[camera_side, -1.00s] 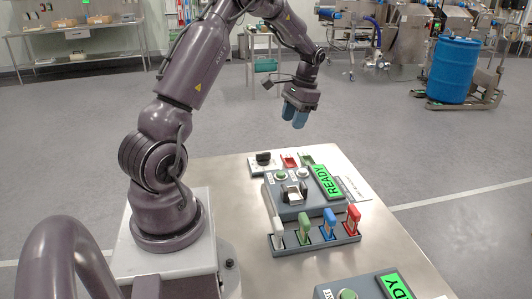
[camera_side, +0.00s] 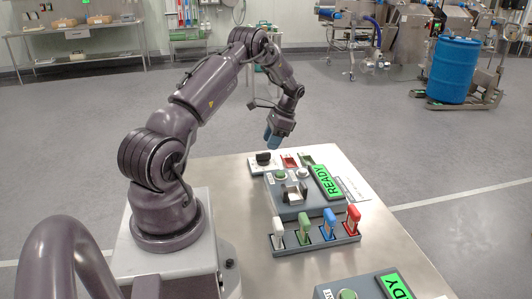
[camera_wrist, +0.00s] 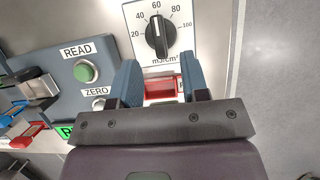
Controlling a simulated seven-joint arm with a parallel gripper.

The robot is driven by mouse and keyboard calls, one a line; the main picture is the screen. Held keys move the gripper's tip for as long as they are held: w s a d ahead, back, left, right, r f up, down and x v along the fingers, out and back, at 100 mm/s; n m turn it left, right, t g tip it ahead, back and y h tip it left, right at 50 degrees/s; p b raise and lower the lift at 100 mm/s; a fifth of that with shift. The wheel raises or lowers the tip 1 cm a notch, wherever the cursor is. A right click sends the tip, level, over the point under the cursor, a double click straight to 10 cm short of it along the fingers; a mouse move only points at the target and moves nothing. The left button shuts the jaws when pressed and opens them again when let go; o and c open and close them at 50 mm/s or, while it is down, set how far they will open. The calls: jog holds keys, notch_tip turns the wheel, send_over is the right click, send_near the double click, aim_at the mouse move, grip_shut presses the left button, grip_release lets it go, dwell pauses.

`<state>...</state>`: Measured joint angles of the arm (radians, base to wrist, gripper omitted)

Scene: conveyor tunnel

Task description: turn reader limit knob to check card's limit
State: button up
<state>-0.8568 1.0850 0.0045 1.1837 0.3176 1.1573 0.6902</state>
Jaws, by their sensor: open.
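The limit knob (camera_wrist: 157,36) is black on a white dial plate (camera_wrist: 138,40) marked 20 to 100 and mJ/cm². Its white line points up, near 60. In the side view the knob (camera_side: 263,158) sits at the back left of the table. My gripper (camera_wrist: 160,72) is open and empty, its blue fingers apart and just short of the knob in the wrist view. In the side view my gripper (camera_side: 272,138) hangs above and near the dial plate. A pale printed card (camera_side: 356,188), possibly the check card, lies right of the reader; its text is unreadable.
The reader (camera_side: 295,208) has a green READ button (camera_wrist: 86,71), a ZERO button (camera_wrist: 99,103) and a green READY display (camera_side: 327,182). A rack (camera_side: 290,247) holds several coloured handled pieces in front. Red (camera_side: 290,160) and green trays (camera_side: 307,158) stand beside the dial.

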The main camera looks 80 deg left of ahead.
aim_at(265, 153)
jog(key=x, duration=0.5)
grip_shut()
